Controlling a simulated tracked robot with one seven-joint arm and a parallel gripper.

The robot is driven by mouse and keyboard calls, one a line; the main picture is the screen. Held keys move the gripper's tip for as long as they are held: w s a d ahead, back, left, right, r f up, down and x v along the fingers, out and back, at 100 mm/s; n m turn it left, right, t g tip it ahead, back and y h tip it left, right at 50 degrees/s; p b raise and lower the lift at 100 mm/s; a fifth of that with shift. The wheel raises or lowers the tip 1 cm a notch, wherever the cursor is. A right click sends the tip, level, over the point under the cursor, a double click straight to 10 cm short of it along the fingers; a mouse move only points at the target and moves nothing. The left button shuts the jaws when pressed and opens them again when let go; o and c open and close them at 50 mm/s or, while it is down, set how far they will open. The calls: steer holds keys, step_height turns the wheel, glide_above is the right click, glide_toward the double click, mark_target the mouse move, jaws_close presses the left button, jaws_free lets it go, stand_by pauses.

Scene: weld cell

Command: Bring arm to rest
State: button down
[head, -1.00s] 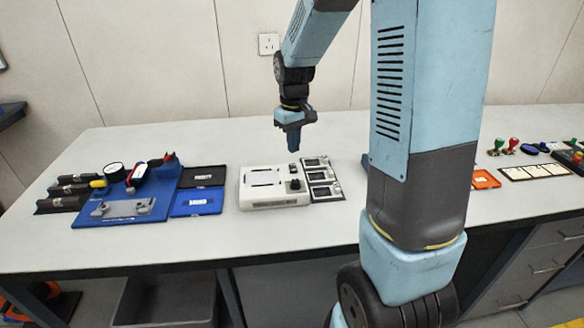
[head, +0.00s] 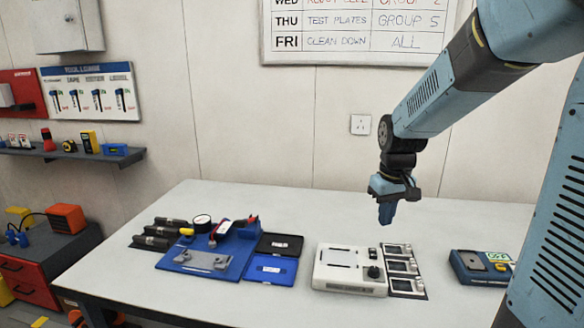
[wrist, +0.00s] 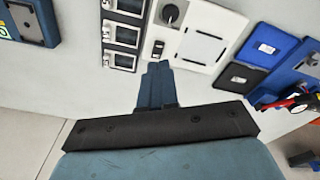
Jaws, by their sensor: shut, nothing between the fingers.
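My gripper (head: 387,214) hangs from my light-blue arm above the back right part of the workbench, fingers pointing down. It is shut and empty. In the wrist view the closed fingers (wrist: 156,86) show together, with a white device (wrist: 190,35) and a dark strip of small screens (wrist: 122,35) beyond them. In the head view the white device (head: 345,283) with a black knob lies on the bench below and left of the gripper. The strip of screens (head: 404,287) stands beside it. The gripper is clear of both.
The workbench (head: 215,198) holds a blue fixture board (head: 185,266), black and blue trays (head: 271,268) and a blue-grey device (head: 480,264) at right. A wall shelf (head: 72,153), a tool board and a schedule board (head: 355,50) are behind. The bench's back strip is clear.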

steer(key=s+r+m+t, duration=0.1)
steer(key=s+r+t, duration=0.1)
steer(key=s+r, duration=0.3)
steer(key=s+r+m+t, duration=0.2)
steer(key=s+r, duration=0.3)
steer(key=s, duration=0.8)
steer(key=shift+s, duration=0.3)
steer(key=shift+r, duration=0.15)
steer(key=w+f+n+g, duration=0.2)
steer(key=w+f+n, duration=0.2)
steer(key=w+n, duration=0.4)
steer(key=w+f+n+g, duration=0.3)
steer(key=w+f+n, duration=0.2)
steer(key=w, duration=1.2)
steer(key=shift+w+d+n, duration=0.25)
steer(key=shift+d+n, duration=0.05)
steer(key=shift+n, duration=1.1)
steer(key=shift+s, duration=0.15)
